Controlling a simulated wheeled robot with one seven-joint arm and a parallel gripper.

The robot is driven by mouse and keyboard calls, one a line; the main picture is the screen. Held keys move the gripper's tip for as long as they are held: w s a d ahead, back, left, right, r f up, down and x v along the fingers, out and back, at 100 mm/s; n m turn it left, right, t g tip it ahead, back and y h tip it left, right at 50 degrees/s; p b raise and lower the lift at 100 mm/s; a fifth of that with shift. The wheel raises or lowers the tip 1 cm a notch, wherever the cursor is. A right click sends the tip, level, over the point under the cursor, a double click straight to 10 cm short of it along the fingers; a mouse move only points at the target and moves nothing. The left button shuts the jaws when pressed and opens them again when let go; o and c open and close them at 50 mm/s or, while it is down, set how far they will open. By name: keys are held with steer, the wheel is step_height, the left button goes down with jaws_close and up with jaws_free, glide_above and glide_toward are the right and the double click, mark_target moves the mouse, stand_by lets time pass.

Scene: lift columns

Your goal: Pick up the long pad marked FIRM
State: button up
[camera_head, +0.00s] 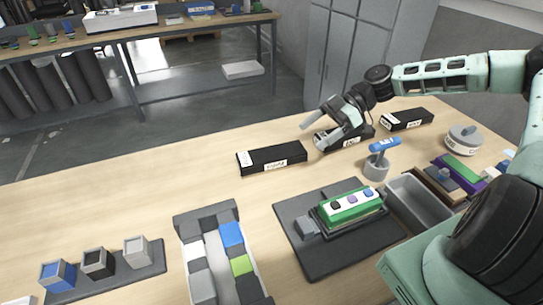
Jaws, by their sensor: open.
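Three long black pads with white labels lie in a row across the back of the table. The left pad (270,159) is clear of my gripper. The middle pad (357,136) is partly hidden behind my gripper. The right pad (407,119) lies farther back and right. The label words are too small to read surely, so I cannot tell which says FIRM. My gripper (311,136) is open, its fingers pointing down and left at the left end of the middle pad. I cannot tell whether the fingers touch it.
A grey cylinder with a blue top (376,168) stands in front of the middle pad. A dark mat (300,256) bears a green block (350,206). A grey bin (420,203) is right of it. A tray of coloured blocks (205,215) is in front. The table's left middle is bare.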

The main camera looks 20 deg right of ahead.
steer(key=t+y, duration=0.1)
steer(key=t, duration=0.1)
glide_toward(274, 153)
steer(key=a+p, duration=0.3)
steer(key=p, duration=0.1)
steer(key=shift+w+a+f, duration=0.2)
steer(key=shift+w+f, duration=0.05)
steer(key=shift+f, duration=0.1)
steer(key=p+x, duration=0.1)
steer(key=x, duration=0.1)
steer(key=p+x, duration=0.2)
steer(key=x, duration=0.1)
steer(key=shift+f, duration=0.3)
steer(key=shift+w+a+f, duration=0.1)
steer(key=shift+w+f, duration=0.05)
steer(key=shift+f, duration=0.1)
steer(key=c, duration=1.4)
